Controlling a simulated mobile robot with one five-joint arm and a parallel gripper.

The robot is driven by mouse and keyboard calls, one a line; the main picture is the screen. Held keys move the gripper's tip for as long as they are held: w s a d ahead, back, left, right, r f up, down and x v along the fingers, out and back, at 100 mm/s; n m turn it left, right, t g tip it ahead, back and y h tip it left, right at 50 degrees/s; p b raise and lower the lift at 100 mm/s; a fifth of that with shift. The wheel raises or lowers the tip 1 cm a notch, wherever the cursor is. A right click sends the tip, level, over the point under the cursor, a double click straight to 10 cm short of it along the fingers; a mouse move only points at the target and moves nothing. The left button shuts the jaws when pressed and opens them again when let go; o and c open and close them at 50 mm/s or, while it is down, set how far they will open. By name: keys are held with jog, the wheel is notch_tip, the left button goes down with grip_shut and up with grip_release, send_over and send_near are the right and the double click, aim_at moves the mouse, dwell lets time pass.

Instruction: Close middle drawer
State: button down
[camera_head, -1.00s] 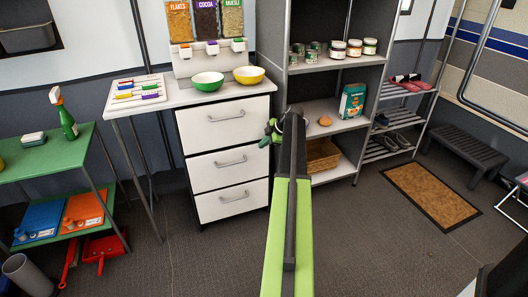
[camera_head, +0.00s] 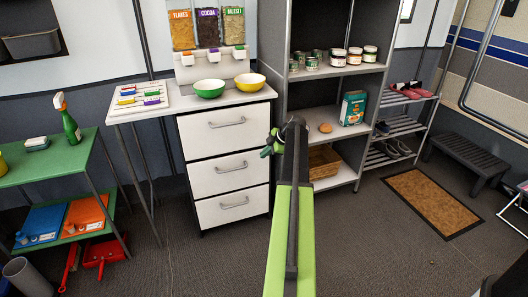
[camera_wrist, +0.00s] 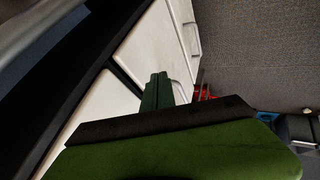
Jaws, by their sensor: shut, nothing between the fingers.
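The white drawer unit has three stacked drawers with grey bar handles in the head view. The middle drawer (camera_head: 215,176) lies between the top drawer (camera_head: 212,137) and the bottom drawer (camera_head: 215,209). Its front looks roughly in line with the others; I cannot tell whether a small gap remains. My gripper (camera_head: 269,146) is beside the unit's right edge, at about the height of the top and middle drawers. The wrist view shows its dark green fingertips (camera_wrist: 157,90) together and empty, in front of white drawer panels (camera_wrist: 155,45). Contact with a panel is unclear.
A grey shelf unit (camera_head: 340,71) stands right of the drawers, behind my arm. Green (camera_head: 208,88) and yellow (camera_head: 250,80) bowls sit on the counter above. A green table (camera_head: 45,160) stands at left. The floor before the drawers is clear.

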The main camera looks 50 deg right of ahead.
jog(key=a+p+v, duration=0.1)
jog(key=p+v, duration=0.7)
jog(key=v, duration=0.2)
jog(key=shift+s+d, duration=0.5)
jog(key=shift+d, duration=0.05)
